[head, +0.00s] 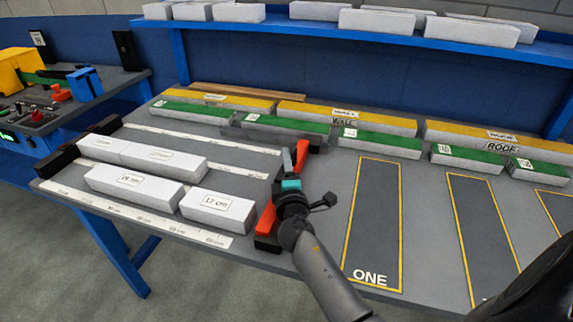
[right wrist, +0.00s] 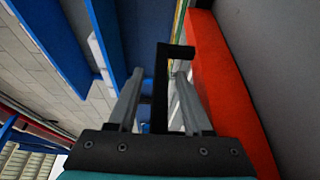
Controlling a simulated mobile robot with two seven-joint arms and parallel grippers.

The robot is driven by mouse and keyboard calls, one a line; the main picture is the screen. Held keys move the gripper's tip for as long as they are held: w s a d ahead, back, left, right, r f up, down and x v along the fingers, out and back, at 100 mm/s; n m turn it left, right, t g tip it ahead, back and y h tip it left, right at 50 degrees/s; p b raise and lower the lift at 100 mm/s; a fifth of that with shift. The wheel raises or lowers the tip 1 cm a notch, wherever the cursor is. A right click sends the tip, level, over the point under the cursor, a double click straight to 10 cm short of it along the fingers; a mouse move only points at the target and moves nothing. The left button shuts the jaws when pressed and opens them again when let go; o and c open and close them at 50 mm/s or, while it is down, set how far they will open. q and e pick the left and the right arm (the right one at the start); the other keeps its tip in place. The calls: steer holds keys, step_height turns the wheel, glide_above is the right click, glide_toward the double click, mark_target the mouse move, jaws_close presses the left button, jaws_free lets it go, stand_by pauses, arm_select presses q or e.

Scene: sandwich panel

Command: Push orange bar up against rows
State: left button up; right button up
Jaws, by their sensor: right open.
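The orange bar (head: 266,218) lies across the right end of the rows, with black end pieces. It also fills the right side of the right wrist view (right wrist: 225,85). The front row ends in a white 17 cm block (head: 217,207), close to the bar; I cannot tell whether they touch. The back row of white blocks (head: 163,158) ends well left of the bar. My right gripper (head: 287,160) is at the bar, partly hiding it. In the right wrist view its fingers (right wrist: 158,100) are open, with a black upright piece (right wrist: 160,90) between them. My left gripper is not in view.
White ruler strips (head: 130,215) run along the rows, with black stops (head: 62,160) at their left end. Green-topped and yellow-topped blocks (head: 376,143) line the back. A yellow-outlined panel marked ONE (head: 372,225) is bare. A blue shelf (head: 330,38) hangs above.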

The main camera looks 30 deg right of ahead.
steer(key=shift+c, duration=0.3)
jaws_close()
stand_by(1.1)
